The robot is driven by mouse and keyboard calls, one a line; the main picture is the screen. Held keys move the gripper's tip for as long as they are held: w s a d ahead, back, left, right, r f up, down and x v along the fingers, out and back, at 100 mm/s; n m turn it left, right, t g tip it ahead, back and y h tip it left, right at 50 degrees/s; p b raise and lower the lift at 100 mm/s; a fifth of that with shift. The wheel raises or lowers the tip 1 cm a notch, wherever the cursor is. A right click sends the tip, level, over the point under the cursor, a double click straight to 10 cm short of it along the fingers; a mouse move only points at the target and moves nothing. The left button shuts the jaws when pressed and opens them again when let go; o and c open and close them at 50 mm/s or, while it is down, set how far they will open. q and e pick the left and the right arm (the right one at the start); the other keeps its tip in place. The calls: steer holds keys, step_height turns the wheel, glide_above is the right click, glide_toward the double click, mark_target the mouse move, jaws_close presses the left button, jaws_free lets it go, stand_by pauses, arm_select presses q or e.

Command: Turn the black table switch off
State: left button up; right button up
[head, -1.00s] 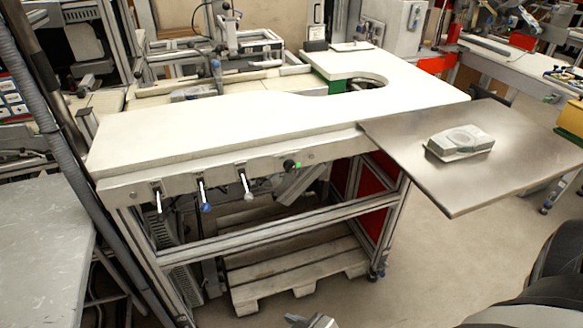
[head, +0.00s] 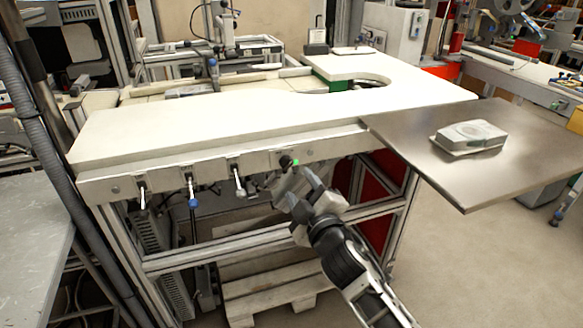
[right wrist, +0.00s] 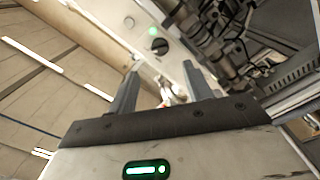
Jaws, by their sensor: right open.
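The black table switch (head: 286,162) is a small dark knob on the front rail of the white table, with a green light (head: 295,162) lit beside it. In the right wrist view the round black switch (right wrist: 159,46) shows beyond the fingertips, with the green glow (right wrist: 154,31) next to it. My right gripper (head: 304,190) is just below and slightly right of the switch in the head view, apart from it. Its two fingers (right wrist: 162,80) are spread with nothing between them. My left gripper is not in view.
Several levers (head: 192,195) hang from the same rail left of the switch. A metal side plate (head: 420,150) with a grey box (head: 470,135) on it juts out at the right. A wooden pallet (head: 270,295) lies under the table.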

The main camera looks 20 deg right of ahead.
mark_target(288, 165)
steer(key=w, duration=0.8)
steer(key=shift+w+a, duration=0.1)
steer(key=shift+w, duration=0.2)
steer(key=c, duration=1)
